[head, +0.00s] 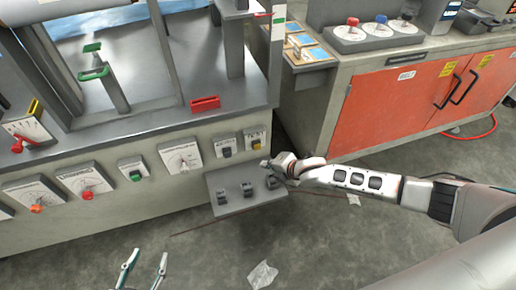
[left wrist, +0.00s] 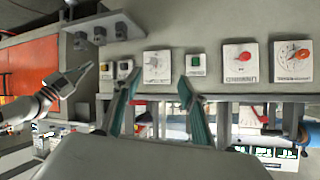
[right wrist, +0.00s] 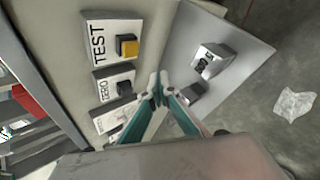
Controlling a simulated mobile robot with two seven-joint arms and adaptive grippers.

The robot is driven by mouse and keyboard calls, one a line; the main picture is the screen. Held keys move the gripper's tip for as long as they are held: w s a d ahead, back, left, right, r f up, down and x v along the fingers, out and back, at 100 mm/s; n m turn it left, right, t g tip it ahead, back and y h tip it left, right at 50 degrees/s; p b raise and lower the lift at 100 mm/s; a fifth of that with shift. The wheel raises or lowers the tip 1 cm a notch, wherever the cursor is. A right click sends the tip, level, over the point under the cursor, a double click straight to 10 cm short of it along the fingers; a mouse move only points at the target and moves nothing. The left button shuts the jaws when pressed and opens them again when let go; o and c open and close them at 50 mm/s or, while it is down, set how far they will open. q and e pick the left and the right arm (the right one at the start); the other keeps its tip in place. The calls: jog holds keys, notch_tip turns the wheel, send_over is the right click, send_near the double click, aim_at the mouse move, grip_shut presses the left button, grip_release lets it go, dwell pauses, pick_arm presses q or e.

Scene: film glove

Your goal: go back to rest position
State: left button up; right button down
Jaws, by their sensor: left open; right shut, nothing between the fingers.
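My left gripper (head: 145,262) is at the bottom of the head view, over the floor and apart from the machine's front. Its two teal-edged fingers are spread with nothing between them; the left wrist view shows them (left wrist: 158,88) facing the control panel. My right arm reaches in from the right, and its gripper (head: 268,164) is above the small grey shelf, close to the panel's right end. In the right wrist view the right fingertips (right wrist: 158,88) meet with nothing held, near the yellow TEST button (right wrist: 128,47). Whether they touch the shelf or panel I cannot tell.
The grey machine front carries several knobs, a green button (head: 135,176) and the shelf (head: 232,206) with small dark fixtures. An orange-doored cabinet (head: 375,107) stands behind my right arm.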

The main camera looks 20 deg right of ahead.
dwell(0.4)
jog(key=s+a+r+m+y+p, duration=0.2)
jog(key=s+a+r+m+p, duration=0.25)
jog(key=s+a+m, duration=0.7)
pick_arm(q)
jog(key=shift+n+g, duration=0.4)
jog(key=shift+g, duration=0.2)
jog(key=s+p, duration=0.1)
jog(key=s, duration=0.1)
jog(key=s+f+p, duration=0.1)
jog(key=s+p, duration=0.1)
jog(key=shift+s, duration=0.2)
pick_arm(e)
jog(key=s+d+r+m+t+h, duration=0.1)
jog(key=s+d+m, duration=0.4)
jog(key=s, duration=0.5)
jog(key=s+d+r+m+h, duration=0.2)
jog(key=s+d, duration=0.4)
jog(key=s, duration=0.3)
jog(key=r+m, duration=0.1)
jog(key=m, duration=0.1)
jog(key=shift+s+d+m+t+h, duration=0.3)
jog(key=shift+s+d+m+t, duration=0.05)
jog(key=shift+t, duration=0.05)
pick_arm(q)
jog(key=shift+w+f, duration=0.1)
